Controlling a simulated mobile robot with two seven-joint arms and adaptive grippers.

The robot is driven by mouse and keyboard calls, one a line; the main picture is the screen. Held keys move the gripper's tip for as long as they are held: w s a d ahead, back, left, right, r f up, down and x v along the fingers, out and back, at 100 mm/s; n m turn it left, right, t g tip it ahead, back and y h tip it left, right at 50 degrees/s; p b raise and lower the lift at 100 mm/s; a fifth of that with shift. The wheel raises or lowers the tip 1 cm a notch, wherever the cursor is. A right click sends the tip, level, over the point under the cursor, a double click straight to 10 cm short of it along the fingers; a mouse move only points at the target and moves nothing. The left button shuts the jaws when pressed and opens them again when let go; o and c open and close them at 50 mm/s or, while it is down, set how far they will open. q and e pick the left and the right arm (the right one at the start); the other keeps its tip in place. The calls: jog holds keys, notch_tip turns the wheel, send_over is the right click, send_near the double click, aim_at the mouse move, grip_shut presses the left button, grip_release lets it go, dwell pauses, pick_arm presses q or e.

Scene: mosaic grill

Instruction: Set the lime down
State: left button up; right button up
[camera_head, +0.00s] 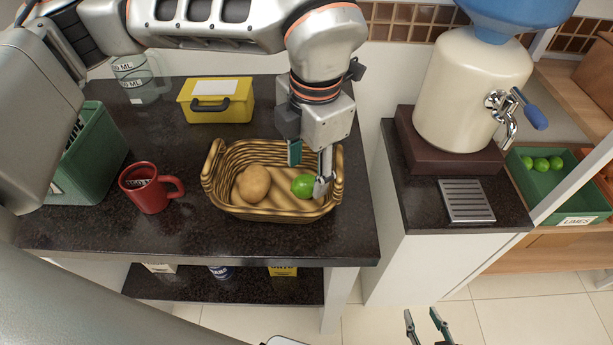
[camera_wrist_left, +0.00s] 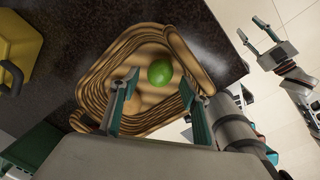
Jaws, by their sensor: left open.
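A green lime (camera_head: 302,186) rests inside a wicker basket (camera_head: 215,181) on the dark counter, on the basket's right side beside a round brown potato-like item (camera_head: 253,184). My left gripper (camera_head: 309,170) is over the right part of the basket, open, with its fingers close around the lime's upper side. In the left wrist view the lime (camera_wrist_left: 160,72) lies just past the gap between the open fingertips (camera_wrist_left: 158,88); contact cannot be told. My right gripper (camera_head: 425,318) is open and empty, low over the floor at the bottom.
A red mug (camera_head: 149,188) stands left of the basket, and a yellow box (camera_head: 216,100) behind it. A green bin (camera_head: 93,155) and glass measuring cups (camera_head: 143,82) are further left. A drink dispenser (camera_head: 468,95) stands right, and a green crate of limes (camera_head: 560,184) beyond it.

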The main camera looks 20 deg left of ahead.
aim_at(310, 184)
pick_arm(q)
notch_tip(310, 184, up, 8)
jog(key=shift+s+d+r, duration=0.25)
jog(key=shift+s+d, duration=0.05)
dwell(0.4)
